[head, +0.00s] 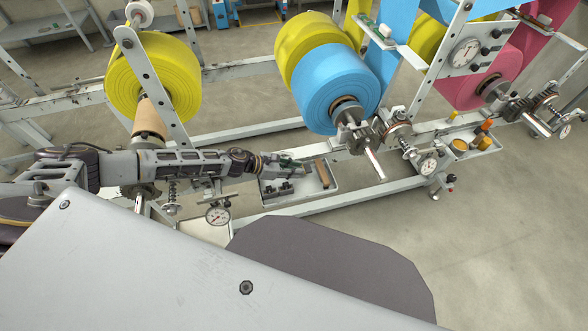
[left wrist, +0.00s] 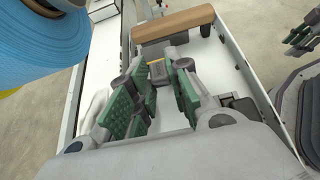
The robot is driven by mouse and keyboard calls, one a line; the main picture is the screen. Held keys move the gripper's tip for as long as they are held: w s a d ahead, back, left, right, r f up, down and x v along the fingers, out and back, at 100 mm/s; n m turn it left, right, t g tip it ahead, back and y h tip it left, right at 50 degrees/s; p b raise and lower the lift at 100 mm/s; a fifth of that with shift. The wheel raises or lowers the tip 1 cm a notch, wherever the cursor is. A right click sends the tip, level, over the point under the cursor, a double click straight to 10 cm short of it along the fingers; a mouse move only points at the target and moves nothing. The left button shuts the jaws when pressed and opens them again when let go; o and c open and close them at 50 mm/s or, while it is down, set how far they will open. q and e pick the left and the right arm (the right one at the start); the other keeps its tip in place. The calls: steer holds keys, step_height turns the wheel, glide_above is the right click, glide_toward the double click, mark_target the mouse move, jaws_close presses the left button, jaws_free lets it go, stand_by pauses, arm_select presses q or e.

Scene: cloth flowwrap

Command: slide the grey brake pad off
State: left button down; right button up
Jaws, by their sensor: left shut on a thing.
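My left gripper (head: 300,167) reaches in from the left over a shallow pale tray on the machine's front rail. In the left wrist view its two green-padded fingers (left wrist: 163,88) are closed around a small grey piece with a yellow patch (left wrist: 150,73), which looks like the grey brake pad. The fingers hide most of it, and I cannot tell whether it touches the tray floor. My right gripper (left wrist: 303,34) shows only in part at the right edge of the left wrist view; its opening is unclear. It does not show in the head view.
The tray (head: 335,187) also holds a brown roll (head: 322,173) and small dark blocks (head: 270,189). A blue roll (head: 322,88) hangs close above; a yellow roll (head: 152,78) is at left. A dial gauge (head: 217,214) sits below my arm. The floor at right is clear.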

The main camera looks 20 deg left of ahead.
arm_select(q)
steer(key=c, duration=1.3)
jaws_free()
steer(key=shift+o, duration=0.2)
steer(key=shift+r, duration=0.2)
step_height(320, 180, up, 10)
steer(key=shift+f, duration=0.2)
steer(key=shift+s, duration=0.1)
stand_by(0.3)
